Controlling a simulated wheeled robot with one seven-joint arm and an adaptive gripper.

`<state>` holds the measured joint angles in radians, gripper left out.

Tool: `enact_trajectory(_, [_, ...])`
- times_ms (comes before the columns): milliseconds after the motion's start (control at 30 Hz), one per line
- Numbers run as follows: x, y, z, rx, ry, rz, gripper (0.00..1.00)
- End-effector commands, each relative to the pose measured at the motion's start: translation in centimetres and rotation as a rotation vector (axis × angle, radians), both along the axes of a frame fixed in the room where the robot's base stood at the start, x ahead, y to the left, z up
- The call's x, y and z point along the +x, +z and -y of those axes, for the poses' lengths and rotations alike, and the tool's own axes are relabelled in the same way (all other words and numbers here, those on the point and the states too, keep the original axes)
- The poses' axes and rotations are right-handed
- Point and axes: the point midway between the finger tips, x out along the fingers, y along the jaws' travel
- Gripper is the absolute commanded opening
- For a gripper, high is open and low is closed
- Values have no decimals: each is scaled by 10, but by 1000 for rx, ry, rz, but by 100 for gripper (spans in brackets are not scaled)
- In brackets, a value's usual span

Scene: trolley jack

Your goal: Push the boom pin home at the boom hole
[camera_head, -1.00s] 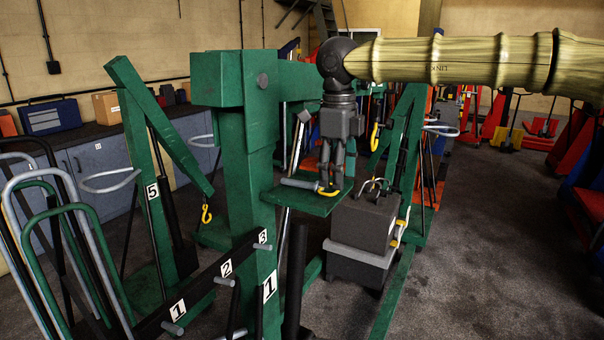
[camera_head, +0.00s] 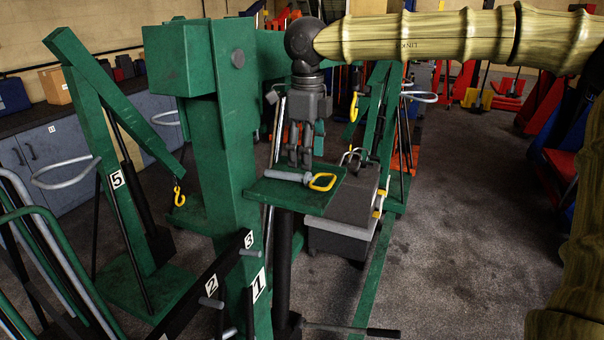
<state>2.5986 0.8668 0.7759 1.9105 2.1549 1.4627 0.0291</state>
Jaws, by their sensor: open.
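The boom pin, a grey rod (camera_head: 288,175) with a yellow loop handle (camera_head: 322,181), lies on its side on a small green shelf (camera_head: 292,200) fixed to the green crane post (camera_head: 228,180). My gripper (camera_head: 299,162) points down just above and behind the rod, left of the yellow loop. Its dark fingers are open, and the rod does not appear to be between them. Whether a fingertip touches the shelf cannot be told. A round grey disc (camera_head: 238,59) shows on the post's head. The boom behind is partly hidden by my wrist, and I cannot make out an empty boom hole.
A dark box (camera_head: 345,215) with yellow clips stands right of the shelf. A black rail (camera_head: 205,290) with numbered pegs is in front of the post. Another green crane (camera_head: 110,160) with a yellow hook stands left. Floor at the right is clear.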

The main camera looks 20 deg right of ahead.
Motion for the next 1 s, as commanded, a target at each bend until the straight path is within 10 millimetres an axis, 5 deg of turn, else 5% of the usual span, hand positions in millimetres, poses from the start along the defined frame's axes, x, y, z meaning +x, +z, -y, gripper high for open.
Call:
enact_trajectory(600, [12, -55, -4, -2, 2, -9, 54])
enact_trajectory(933, [12, -61, -4, -1, 2, -10, 56])
enact_trajectory(1000, [12, -61, -4, -1, 2, -10, 43])
